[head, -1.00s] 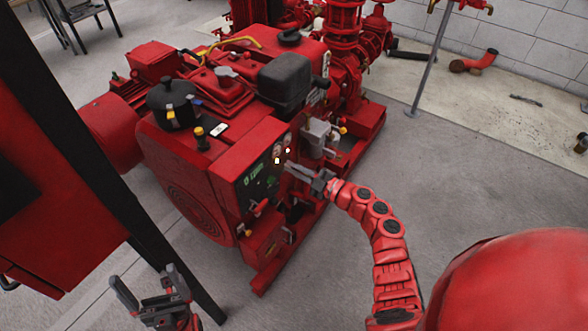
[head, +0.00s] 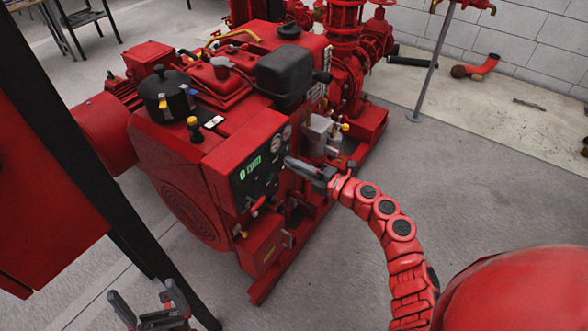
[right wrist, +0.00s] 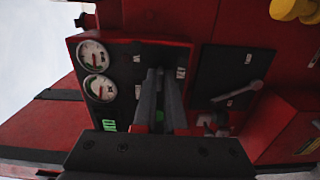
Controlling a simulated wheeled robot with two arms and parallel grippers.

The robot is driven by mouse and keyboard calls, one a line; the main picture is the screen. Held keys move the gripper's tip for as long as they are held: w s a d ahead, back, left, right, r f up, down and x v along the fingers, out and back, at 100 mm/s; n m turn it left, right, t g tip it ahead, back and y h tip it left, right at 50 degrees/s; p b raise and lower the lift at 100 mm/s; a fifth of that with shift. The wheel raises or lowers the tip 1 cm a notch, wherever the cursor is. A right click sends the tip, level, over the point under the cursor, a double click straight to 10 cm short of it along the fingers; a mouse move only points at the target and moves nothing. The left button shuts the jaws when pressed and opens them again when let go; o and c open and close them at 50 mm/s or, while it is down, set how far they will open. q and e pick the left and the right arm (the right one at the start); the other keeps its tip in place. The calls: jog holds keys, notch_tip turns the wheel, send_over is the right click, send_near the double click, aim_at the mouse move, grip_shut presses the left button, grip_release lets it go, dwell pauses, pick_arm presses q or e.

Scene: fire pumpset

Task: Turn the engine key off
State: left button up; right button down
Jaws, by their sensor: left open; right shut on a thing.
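The red engine's dark control panel (head: 248,186) faces my right arm, with a green display (head: 250,170) lit. In the right wrist view the panel (right wrist: 125,60) shows two round gauges (right wrist: 97,72) on the left. My right gripper (head: 290,163) is at the panel's right part. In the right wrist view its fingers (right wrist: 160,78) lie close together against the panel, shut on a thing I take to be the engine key. The key itself is hidden by the fingers. My left gripper (head: 148,302) is open and empty at the bottom left, away from the engine.
A red lever (head: 258,204) sits low on the panel. A red cabinet (head: 40,190) with a black post is at the left.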

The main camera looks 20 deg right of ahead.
jog(key=shift+n, duration=0.3)
jog(key=c, duration=1)
grip_release()
jog(key=p+v, duration=0.1)
jog(key=v, duration=1.6)
jog(key=shift+s+d+f+p, duration=0.1)
jog(key=shift+s+d+p, duration=0.1)
jog(key=shift+p, duration=0.2)
